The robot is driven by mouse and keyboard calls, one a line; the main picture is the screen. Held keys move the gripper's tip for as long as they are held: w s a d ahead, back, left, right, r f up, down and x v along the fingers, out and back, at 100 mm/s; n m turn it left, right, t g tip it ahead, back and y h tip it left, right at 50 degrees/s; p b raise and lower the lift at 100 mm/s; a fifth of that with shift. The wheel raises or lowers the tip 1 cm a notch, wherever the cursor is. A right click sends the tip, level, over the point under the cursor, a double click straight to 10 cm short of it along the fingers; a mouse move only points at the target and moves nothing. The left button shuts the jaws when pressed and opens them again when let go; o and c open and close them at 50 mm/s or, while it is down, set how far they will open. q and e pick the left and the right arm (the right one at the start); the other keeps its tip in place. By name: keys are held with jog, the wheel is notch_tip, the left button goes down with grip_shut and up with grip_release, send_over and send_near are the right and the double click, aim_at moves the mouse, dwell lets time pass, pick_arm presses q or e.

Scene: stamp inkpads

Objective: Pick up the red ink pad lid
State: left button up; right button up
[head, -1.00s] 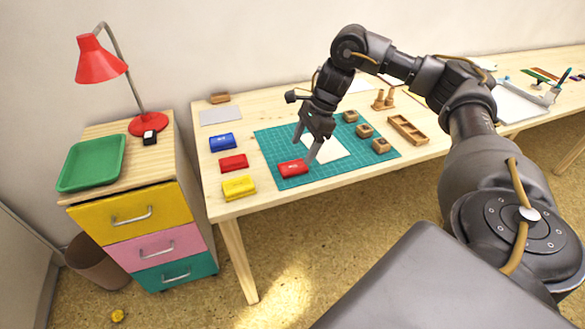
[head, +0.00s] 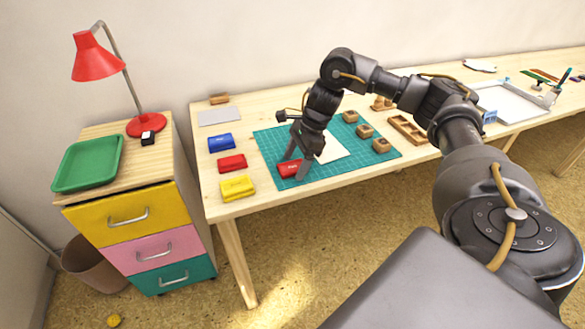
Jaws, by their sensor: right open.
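A red ink pad piece with a small white mark, which looks like the lid (head: 287,170), lies on the green cutting mat (head: 270,145) near its front left. My right gripper (head: 294,168) is open and low over it, pointing down, with one finger on its far side and one on its near right side. The fingers hide part of it; I cannot tell whether they touch it. Another red ink pad (head: 231,163) lies on the bare wood to the left, between a blue pad (head: 221,143) and a yellow pad (head: 237,188). My left gripper is not in view.
Several wooden stamps (head: 365,131) stand along the mat's right side, with a wooden tray (head: 408,129) beyond. A drawer cabinet (head: 130,218) with a green tray (head: 90,163) stands left of the table.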

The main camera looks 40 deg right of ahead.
jog(key=c, duration=1.1)
jog(key=shift+r, duration=0.1)
